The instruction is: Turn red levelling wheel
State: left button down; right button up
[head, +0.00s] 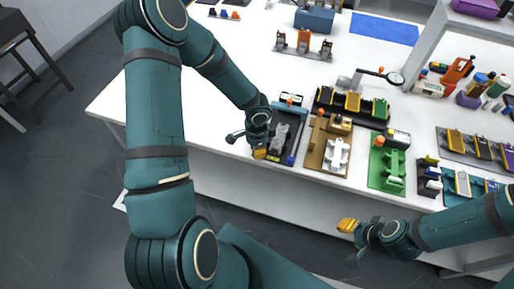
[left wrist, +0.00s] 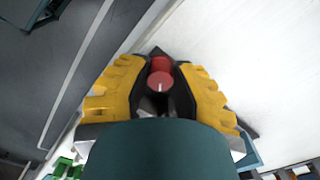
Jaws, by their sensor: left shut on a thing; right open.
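The red levelling wheel (left wrist: 160,83) shows in the left wrist view as a small red disc with a short white mark. Another red rounded part (left wrist: 160,64) sits right behind it. The yellow fingers of my left gripper (left wrist: 160,90) stand on both sides of the wheel, shut on it; the exact contact is hard to see. In the head view my left gripper (head: 261,151) is at the front left corner of a dark fixture (head: 270,159) with a grey part, and the wheel is hidden there. My right gripper (head: 350,226) is open and empty, in front of the table edge.
To the right stand a brown fixture (head: 313,160) with a white part and a green fixture (head: 377,182). A magnifier (head: 395,78) and a rack of cells (head: 323,98) are behind. The white table (head: 190,70) is clear at left.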

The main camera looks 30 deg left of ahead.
pick_arm(q)
jog(key=shift+m+p, duration=0.5)
jog(key=shift+m, duration=2.2)
jog(key=c, duration=0.7)
grip_release()
jog(key=shift+c, duration=0.2)
notch_tip(320, 180, up, 12)
